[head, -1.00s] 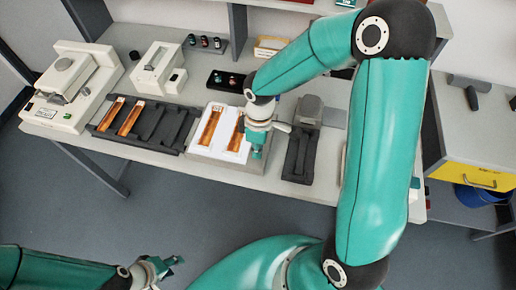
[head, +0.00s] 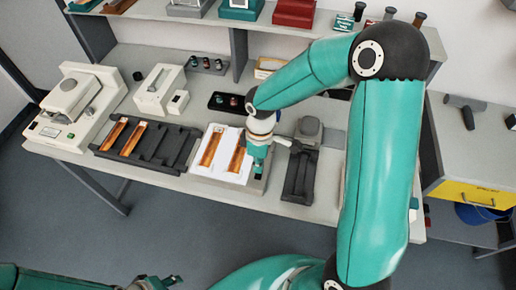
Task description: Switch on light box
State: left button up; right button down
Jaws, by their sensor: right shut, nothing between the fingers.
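The light box (head: 223,163) sits at the front of the bench, with a white top panel in a grey body. Two orange film strips lie on the panel. The panel looks bright, but I cannot tell whether it is lit. No switch can be made out. My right gripper (head: 257,172) is shut and empty, pointing down at the right edge of the light box. Whether it touches the box cannot be told, and it hides part of that edge. My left gripper (head: 160,283) is at the bottom edge, low and away from the bench; its fingers are too small to judge.
A dark tray (head: 165,148) with film strips lies left of the light box, and a dark grey device (head: 301,172) stands close on its right. A white machine (head: 75,105) is at the far left. A black tray (head: 228,103) with small bottles lies behind. The floor in front is clear.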

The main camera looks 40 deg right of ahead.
aim_at(257, 177)
notch_tip(257, 177, up, 4)
jog(key=shift+a+f+p, duration=0.15)
jog(key=shift+f+p, duration=0.1)
jog(key=shift+p, duration=0.3)
pick_arm(q)
jog(key=shift+r+b, duration=0.3)
jog(key=shift+b, duration=0.35)
pick_arm(e)
notch_tip(257, 177, up, 9)
jog(key=s, duration=0.1)
jog(key=shift+a, duration=0.4)
